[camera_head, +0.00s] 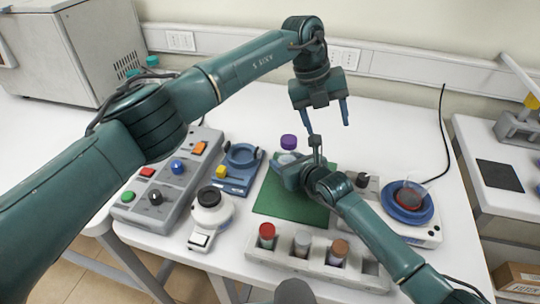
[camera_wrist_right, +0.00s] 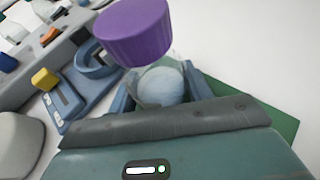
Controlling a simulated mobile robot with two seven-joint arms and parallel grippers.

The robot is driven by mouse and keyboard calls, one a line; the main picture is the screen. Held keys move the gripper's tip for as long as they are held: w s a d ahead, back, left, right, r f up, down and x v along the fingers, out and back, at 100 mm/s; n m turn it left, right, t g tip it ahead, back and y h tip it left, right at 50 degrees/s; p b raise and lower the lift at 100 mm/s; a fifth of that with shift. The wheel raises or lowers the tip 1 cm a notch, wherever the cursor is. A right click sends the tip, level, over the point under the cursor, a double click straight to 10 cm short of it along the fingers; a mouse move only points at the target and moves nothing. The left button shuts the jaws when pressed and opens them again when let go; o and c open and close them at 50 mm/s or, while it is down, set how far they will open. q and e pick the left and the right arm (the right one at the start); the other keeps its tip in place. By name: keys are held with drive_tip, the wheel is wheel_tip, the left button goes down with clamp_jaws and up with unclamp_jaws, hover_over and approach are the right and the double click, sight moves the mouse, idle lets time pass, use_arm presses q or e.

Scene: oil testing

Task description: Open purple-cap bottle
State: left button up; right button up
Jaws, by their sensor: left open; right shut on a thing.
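The purple-cap bottle has a purple cap (camera_head: 289,142) and a pale clear body (camera_head: 287,158). It is upright at the far left part of the green mat (camera_head: 290,207). My right gripper (camera_head: 287,172) is shut on the bottle's body, below the cap. In the right wrist view the cap (camera_wrist_right: 133,32) is large and close, above the pale body (camera_wrist_right: 163,85) between the fingers. The neck is hard to make out. My left gripper (camera_head: 323,125) is open and empty, pointing down above and to the right of the cap, apart from it.
A rack (camera_head: 320,263) with several capped bottles stands at the front. A button panel (camera_head: 170,180), a blue device (camera_head: 238,170) and a white round device (camera_head: 211,215) are at the left. A hotplate with a blue ring (camera_head: 408,215) is at the right. The table behind is clear.

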use_arm(q)
drive_tip(key=s+d+h, duration=0.4)
drive_tip(key=d+h, duration=0.2)
drive_tip(key=d, duration=0.3)
wheel_tip(320, 180, up, 10)
drive_tip(key=n+t+h, duration=0.1)
drive_tip(key=n+t, duration=1.6)
drive_tip(key=n, duration=0.7)
hover_over(289, 139)
drive_tip(key=s+d, duration=0.4)
drive_tip(key=d, duration=0.1)
drive_tip(key=s+a+f+n+g+y, duration=0.55)
drive_tip(key=s+a+f+n, duration=0.2)
drive_tip(key=a+f, duration=0.4)
drive_tip(key=shift+t+y, duration=0.25)
drive_tip(key=shift+t, duration=0.2)
drive_tip(key=x, duration=0.4)
drive_tip(key=d+x, duration=0.1)
drive_tip(key=x, duration=0.3)
drive_tip(key=s+x, duration=0.1)
drive_tip(key=x, duration=0.3)
drive_tip(key=shift+w+d+f, duration=0.4)
drive_tip(key=shift+f, duration=0.1)
